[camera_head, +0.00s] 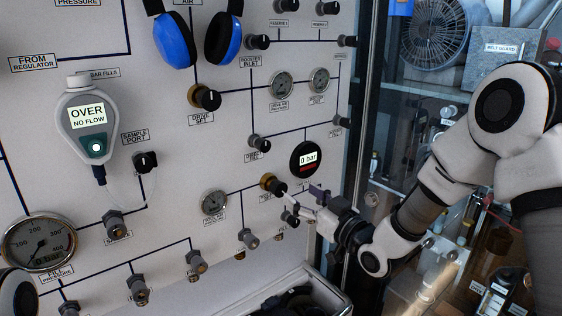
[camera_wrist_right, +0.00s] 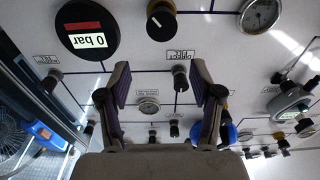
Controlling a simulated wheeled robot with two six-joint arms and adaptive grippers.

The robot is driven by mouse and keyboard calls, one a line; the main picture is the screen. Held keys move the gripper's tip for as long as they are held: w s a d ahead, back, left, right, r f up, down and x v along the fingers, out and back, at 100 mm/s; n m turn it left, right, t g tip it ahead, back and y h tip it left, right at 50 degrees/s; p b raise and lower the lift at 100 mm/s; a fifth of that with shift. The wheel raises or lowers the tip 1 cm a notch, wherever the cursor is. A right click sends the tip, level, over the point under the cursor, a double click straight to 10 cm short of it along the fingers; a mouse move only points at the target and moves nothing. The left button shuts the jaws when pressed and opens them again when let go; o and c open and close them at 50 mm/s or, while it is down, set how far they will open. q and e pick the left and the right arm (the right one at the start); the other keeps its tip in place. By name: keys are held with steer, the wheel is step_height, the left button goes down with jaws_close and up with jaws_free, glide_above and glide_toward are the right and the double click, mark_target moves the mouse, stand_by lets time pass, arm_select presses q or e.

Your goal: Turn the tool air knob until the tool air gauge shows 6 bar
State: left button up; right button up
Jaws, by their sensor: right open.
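A round black digital gauge (camera_head: 306,160) reads 0 bar; it also shows upside down in the wrist view (camera_wrist_right: 85,30). Its name is too small to read. A brass and black knob (camera_head: 270,183) sits just below and left of it, likely the tool air knob; it shows at the top of the wrist view (camera_wrist_right: 160,18). My right gripper (camera_head: 300,192) is open and empty, just right of this knob in the head view. In the wrist view its fingers (camera_wrist_right: 164,86) stand apart, with a small black valve knob (camera_wrist_right: 180,77) behind them. My left gripper is not in view.
Small knobs (camera_head: 290,216) sit just below my right gripper. An analog gauge (camera_head: 214,203) is to its left. Blue ear defenders (camera_head: 222,38) hang above. An open bin (camera_head: 338,299) is below; a glass-fronted bay with a fan (camera_head: 433,40) is to the right.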

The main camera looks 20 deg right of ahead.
mark_target(282, 191)
steer(key=shift+g, duration=0.3)
steer(key=w+a+p, duration=0.1)
steer(key=w, duration=0.1)
steer(key=w+f+p, duration=0.1)
steer(key=w, duration=0.1)
steer(key=w+a+f+p, duration=0.1)
steer(key=w, duration=0.1)
steer(key=shift+w+a, duration=0.2)
steer(key=shift+a, duration=0.15)
steer(key=shift+w+a+f, duration=0.1)
steer(key=shift+w+a, duration=0.05)
steer(key=shift+w, duration=0.25)
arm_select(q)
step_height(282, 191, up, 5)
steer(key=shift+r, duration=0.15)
